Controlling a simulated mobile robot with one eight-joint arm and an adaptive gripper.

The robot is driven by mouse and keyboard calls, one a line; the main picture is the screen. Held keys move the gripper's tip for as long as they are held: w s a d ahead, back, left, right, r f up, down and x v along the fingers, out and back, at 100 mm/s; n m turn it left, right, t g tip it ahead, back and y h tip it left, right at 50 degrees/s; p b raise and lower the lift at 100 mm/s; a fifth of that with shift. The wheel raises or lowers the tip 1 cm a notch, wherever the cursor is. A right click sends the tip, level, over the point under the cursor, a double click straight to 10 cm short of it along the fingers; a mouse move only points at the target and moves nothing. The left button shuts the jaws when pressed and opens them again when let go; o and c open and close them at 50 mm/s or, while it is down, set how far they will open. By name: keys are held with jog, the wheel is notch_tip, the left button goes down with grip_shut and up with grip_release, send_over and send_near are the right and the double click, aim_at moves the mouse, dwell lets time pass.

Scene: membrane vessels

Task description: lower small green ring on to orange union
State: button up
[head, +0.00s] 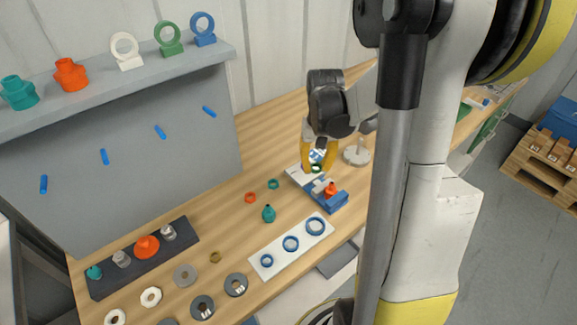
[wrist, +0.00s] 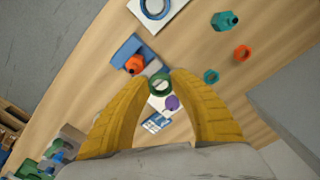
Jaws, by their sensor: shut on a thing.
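My gripper (head: 318,168) has yellow fingers, shut on the small green ring (wrist: 160,85). In the wrist view the ring sits between the two fingertips (wrist: 160,77), its opening facing the camera. In the head view the ring is a small dark green band, partly hidden by the fingers. The orange union (head: 331,189) stands on a blue block (head: 338,203), below the gripper and a little to its right. In the wrist view the orange union (wrist: 135,65) shows left of and above the ring, apart from it.
A purple part (wrist: 171,103) lies close to the ring in the wrist view. A teal union (head: 269,213), an orange ring (head: 250,198) and a teal ring (head: 273,184) lie left of the block. A white plate (head: 268,272) with blue rings lies in front.

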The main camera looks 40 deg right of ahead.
jog(key=m, duration=0.1)
send_over(332, 184)
jog(key=shift+d+f, duration=0.15)
jog(key=shift+f, duration=0.25)
jog(key=shift+f+b, duration=3.05)
jog(key=shift+f, duration=0.75)
jog(key=o, duration=0.8)
notch_tip(332, 184, up, 12)
